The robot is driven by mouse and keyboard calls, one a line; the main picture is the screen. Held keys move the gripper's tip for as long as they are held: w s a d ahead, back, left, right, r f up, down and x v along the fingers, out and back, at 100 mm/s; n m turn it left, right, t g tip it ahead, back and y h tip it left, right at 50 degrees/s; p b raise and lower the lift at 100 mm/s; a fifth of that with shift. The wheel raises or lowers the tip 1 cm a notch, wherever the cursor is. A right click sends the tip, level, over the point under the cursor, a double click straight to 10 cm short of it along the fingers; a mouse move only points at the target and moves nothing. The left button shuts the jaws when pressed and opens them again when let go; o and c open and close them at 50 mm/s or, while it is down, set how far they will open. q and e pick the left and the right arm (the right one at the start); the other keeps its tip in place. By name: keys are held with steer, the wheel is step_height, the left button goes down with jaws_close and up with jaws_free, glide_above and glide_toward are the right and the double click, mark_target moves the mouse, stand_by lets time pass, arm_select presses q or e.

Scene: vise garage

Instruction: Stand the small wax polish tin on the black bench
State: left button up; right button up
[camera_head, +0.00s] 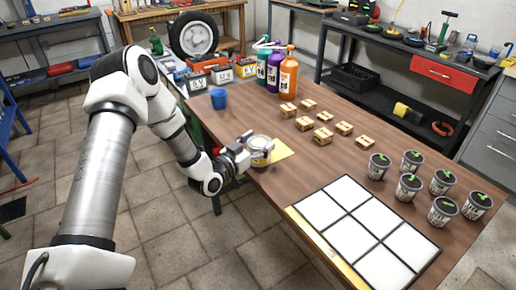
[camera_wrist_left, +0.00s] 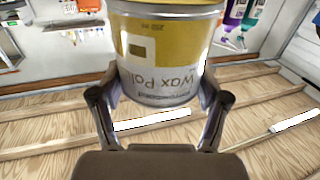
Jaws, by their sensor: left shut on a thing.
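The wax polish tin (camera_head: 261,146), yellow and silver with a pale lid, is at the near left edge of the brown table. My left gripper (camera_head: 250,154) is shut on its side. In the left wrist view, the tin (camera_wrist_left: 165,55) sits between both fingers (camera_wrist_left: 160,98), with the wax polish lettering facing the camera. The tin looks about upright in the head view. I cannot tell if it touches the table. A black bench (camera_head: 350,28) with a red drawer stands at the back right. My right gripper is not in view.
A yellow square (camera_head: 281,150) lies beside the tin. The brown table (camera_head: 310,168) also bears a blue cup (camera_head: 219,98), bottles (camera_head: 289,73), small wooden boxes (camera_head: 323,135), plant pots (camera_head: 411,161) and a white tiled panel (camera_head: 348,217). Tools crowd parts of the black bench top.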

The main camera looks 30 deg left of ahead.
arm_select(q)
steer(key=shift+f, duration=0.85)
steer(key=shift+w+f, duration=0.1)
steer(key=shift+f, duration=0.1)
steer(key=shift+f, duration=0.1)
steer(key=o, duration=1.6)
steer(key=shift+c, duration=0.2)
steer(key=shift+s+f, duration=0.1)
steer(key=shift+s, duration=0.1)
